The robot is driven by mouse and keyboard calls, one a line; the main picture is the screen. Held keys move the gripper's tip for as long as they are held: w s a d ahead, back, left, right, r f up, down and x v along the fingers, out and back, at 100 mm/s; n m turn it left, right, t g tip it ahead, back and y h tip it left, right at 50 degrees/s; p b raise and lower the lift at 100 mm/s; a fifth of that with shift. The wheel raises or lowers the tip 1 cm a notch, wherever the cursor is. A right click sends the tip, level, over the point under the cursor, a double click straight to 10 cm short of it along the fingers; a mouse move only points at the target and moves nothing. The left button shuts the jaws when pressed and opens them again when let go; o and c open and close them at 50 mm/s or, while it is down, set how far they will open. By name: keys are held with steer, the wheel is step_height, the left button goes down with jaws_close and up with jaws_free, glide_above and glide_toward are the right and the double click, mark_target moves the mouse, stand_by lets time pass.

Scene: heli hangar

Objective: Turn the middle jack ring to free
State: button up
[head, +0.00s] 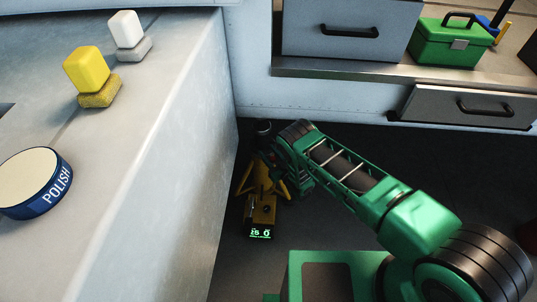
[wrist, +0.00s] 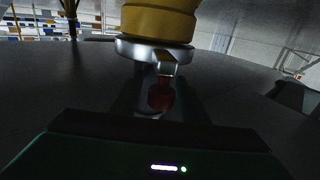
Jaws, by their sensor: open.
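In the head view my arm hides part of the jack.
The bench (head: 170,130) at left carries a polish tin (head: 30,185), a yellow block (head: 86,68) and a white block (head: 126,28). Drawers (head: 350,28) and a green toolbox (head: 450,42) are at the back. Dark floor is open right of the jack.

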steer(key=shift+c, duration=0.2)
jaws_close()
steer(key=shift+d, duration=0.25)
